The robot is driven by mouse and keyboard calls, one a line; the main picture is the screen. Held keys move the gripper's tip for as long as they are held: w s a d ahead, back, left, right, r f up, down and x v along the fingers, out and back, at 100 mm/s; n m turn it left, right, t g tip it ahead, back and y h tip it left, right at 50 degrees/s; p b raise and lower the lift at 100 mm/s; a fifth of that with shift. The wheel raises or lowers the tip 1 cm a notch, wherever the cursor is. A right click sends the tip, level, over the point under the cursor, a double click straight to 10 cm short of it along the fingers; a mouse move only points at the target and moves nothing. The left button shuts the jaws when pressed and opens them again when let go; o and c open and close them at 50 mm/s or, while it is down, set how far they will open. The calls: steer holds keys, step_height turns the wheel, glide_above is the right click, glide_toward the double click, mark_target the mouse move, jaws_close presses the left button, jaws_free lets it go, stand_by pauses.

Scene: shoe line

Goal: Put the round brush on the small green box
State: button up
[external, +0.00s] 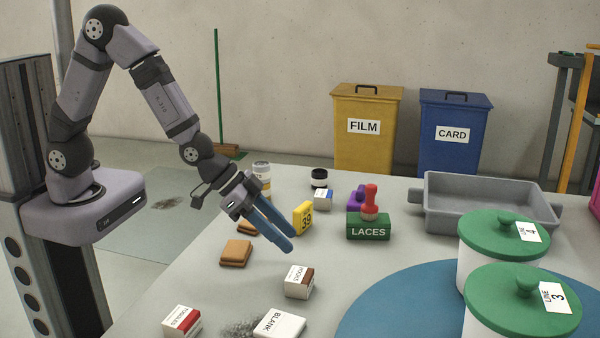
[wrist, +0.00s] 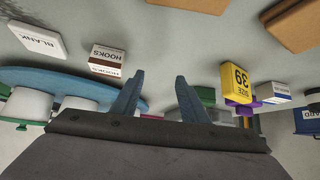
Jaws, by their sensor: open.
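The box also shows partly in the wrist view (wrist: 206,95), beyond my right finger; I cannot make out the brush clearly there. My gripper (external: 287,242) is open and empty above the table, to the left of the green box and clear of it. Its two blue fingers stand apart in the wrist view (wrist: 160,76).
A yellow box marked 39 (external: 303,217) and a HOOKS box (external: 299,282) lie near my gripper. A purple object (external: 355,197) is behind the green box. A grey tray (external: 478,203), green-lidded tubs (external: 505,235) and a blue round mat (external: 400,300) are at the right.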

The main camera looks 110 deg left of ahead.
steer(key=s+d+g, duration=0.1)
steer(key=s+d, duration=0.1)
steer(key=s, duration=0.2)
steer(key=s+d+g, duration=0.1)
steer(key=s, duration=0.3)
steer(key=s+d+m+g+h, duration=0.1)
steer(key=s+d+g, duration=0.1)
steer(key=s, duration=0.2)
steer(key=shift+s+d+f, duration=0.1)
steer(key=shift+s+d, duration=0.15)
steer(key=shift+d, duration=0.1)
steer(key=s+d+r+m+g, duration=0.1)
steer(key=s+g, duration=0.3)
steer(key=s, duration=0.9)
steer(key=shift+d, duration=0.75)
step_height(320, 180, up, 26)
steer(key=p, duration=2.5)
steer(key=shift+f, duration=0.25)
